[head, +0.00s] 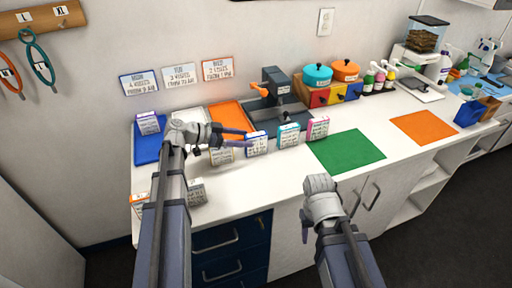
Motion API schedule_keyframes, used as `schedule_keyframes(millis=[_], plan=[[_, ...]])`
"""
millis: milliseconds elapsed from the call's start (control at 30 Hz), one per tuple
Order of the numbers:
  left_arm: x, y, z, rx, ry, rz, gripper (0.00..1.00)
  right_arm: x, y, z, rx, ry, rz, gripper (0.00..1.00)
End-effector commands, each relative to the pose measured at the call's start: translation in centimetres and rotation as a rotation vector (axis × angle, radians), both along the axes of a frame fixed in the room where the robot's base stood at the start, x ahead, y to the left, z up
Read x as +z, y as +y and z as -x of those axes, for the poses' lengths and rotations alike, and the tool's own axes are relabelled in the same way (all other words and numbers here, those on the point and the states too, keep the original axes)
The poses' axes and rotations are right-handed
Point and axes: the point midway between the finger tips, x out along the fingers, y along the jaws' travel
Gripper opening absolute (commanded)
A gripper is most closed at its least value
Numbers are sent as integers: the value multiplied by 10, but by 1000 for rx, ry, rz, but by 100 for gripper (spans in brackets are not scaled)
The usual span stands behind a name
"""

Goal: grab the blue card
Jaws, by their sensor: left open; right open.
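A card with a blue border (256,144) stands upright on the white counter, between a pale beige-edged card (221,154) and a teal card (289,136). My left gripper (217,139) is open above the counter, just left of the blue card, with no visible contact; it partly covers the pale card. My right gripper (320,226) is open and empty in front of the counter's front edge, below and right of the blue card. Its far finger is partly hidden.
A pink card (318,127) stands right of the teal one. Grey and orange cards are near my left arm. A grey device (280,98) stands behind. The green mat (347,151) is bare.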

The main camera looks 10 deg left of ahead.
Motion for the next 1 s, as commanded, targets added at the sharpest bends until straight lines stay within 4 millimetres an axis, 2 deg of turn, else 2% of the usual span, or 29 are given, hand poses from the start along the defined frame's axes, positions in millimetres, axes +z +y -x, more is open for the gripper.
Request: schedule_keyframes(millis=[100, 367, 900, 1000], plan=[[-8, -13, -8, -2, 1, 0, 68, -8, 0, 0, 0, 0, 0, 50], [-7, -15, -9, 0, 1, 1, 66, -7, 0, 0, 0, 0, 0, 50], [-7, -15, -9, 0, 1, 1, 6, -7, 0, 0, 0, 0, 0, 50], [-7, -15, -9, 0, 1, 1, 0, -7, 0, 0, 0, 0, 0, 50]])
